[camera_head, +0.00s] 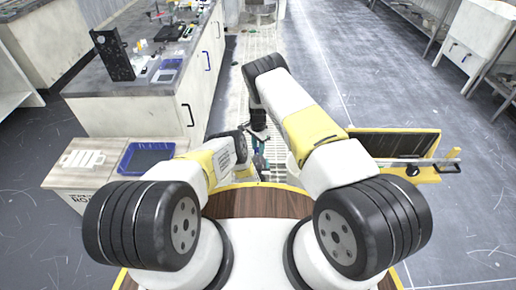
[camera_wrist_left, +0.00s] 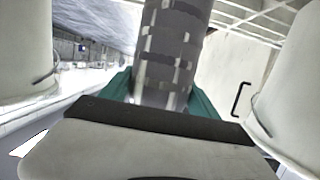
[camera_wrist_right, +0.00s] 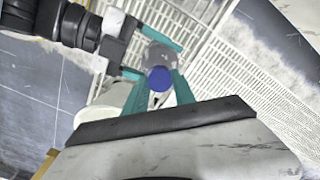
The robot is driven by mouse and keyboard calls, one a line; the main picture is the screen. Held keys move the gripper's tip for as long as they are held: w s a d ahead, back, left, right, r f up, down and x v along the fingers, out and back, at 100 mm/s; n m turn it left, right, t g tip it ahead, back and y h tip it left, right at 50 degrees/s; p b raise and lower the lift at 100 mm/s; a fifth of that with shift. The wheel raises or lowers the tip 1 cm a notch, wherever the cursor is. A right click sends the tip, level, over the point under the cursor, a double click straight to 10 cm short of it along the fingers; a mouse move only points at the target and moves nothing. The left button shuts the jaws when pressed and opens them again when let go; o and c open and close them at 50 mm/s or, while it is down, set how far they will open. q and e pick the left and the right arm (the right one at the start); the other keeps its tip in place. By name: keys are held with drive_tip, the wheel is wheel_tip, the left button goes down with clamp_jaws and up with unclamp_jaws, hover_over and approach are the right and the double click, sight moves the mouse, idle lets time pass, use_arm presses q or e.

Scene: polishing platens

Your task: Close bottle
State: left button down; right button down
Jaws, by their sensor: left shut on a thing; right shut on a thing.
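A blue cap (camera_wrist_right: 160,78) sits between the teal fingertips of my right gripper (camera_wrist_right: 163,88), which is shut on it. A clear grey bottle (camera_wrist_right: 160,55) shows right behind the cap. I cannot tell whether cap and bottle touch. The teal fingers of my left gripper reach in from the left in the right wrist view and are shut on the bottle. In the left wrist view the bottle (camera_wrist_left: 168,50) is a see-through cylinder with dark bands between teal fingers. In the head view my arms largely hide the bottle and the right gripper (camera_head: 261,140).
A lab bench (camera_head: 140,105) with a black device (camera_head: 113,55) stands at the left. A low cabinet with a dark blue tray (camera_head: 147,158) is nearer. A yellow-edged dark panel (camera_head: 400,145) lies at the right. A pale grating floor (camera_head: 262,45) runs ahead.

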drive_tip(key=m, duration=0.3)
drive_tip(key=c, duration=0.9)
unclamp_jaws()
drive_tip(key=shift+c, duration=0.2)
drive_tip(key=shift+r, duration=0.1)
wheel_tip(320, 180, up, 12)
use_arm(q)
drive_tip(key=shift+c, duration=0.6)
unclamp_jaws()
